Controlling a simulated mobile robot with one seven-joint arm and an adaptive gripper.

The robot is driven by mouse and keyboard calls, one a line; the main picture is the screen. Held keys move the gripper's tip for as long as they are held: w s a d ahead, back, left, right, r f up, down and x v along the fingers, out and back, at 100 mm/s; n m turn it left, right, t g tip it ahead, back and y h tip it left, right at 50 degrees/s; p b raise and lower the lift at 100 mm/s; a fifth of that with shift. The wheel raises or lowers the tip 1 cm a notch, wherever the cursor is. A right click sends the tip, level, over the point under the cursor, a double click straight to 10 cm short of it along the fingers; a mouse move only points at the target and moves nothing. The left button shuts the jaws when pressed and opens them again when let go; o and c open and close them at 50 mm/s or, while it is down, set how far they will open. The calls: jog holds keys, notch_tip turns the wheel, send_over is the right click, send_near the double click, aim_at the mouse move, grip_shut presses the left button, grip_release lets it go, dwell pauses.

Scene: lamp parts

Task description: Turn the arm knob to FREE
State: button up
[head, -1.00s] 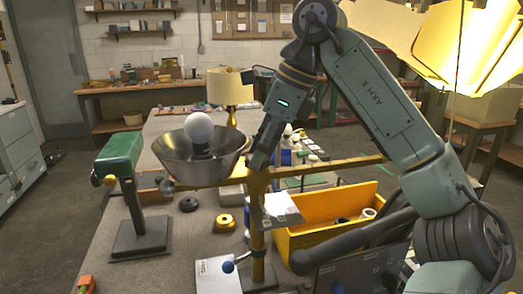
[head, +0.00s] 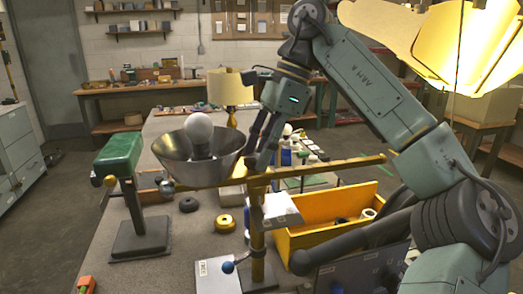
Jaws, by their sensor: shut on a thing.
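The lamp stand has a yellow upright post (head: 257,215) and a long yellow crossbar (head: 335,165). A metal bowl shade (head: 185,170) with a white bulb (head: 200,128) sits at the bar's left end. My gripper (head: 254,161) points down at the post's top, where bar and post meet. Its two dark fingers are shut on the arm knob there, which they mostly hide. The knob's pointer and marks cannot be read.
A yellow bin (head: 300,243) stands right of the post. A green-topped stand (head: 119,152) is at the left. A yellow ring (head: 225,223) and a black roll (head: 189,204) lie on the table. A tilted pale plate (head: 281,209) is by the post. A lit yellow shade hangs upper right.

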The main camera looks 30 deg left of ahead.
jog(key=shift+a+n+h, duration=0.1)
jog(key=shift+n+h, duration=0.2)
jog(key=shift+n, duration=0.7)
jog(key=o, duration=1.1)
jog(key=shift+o, duration=0.2)
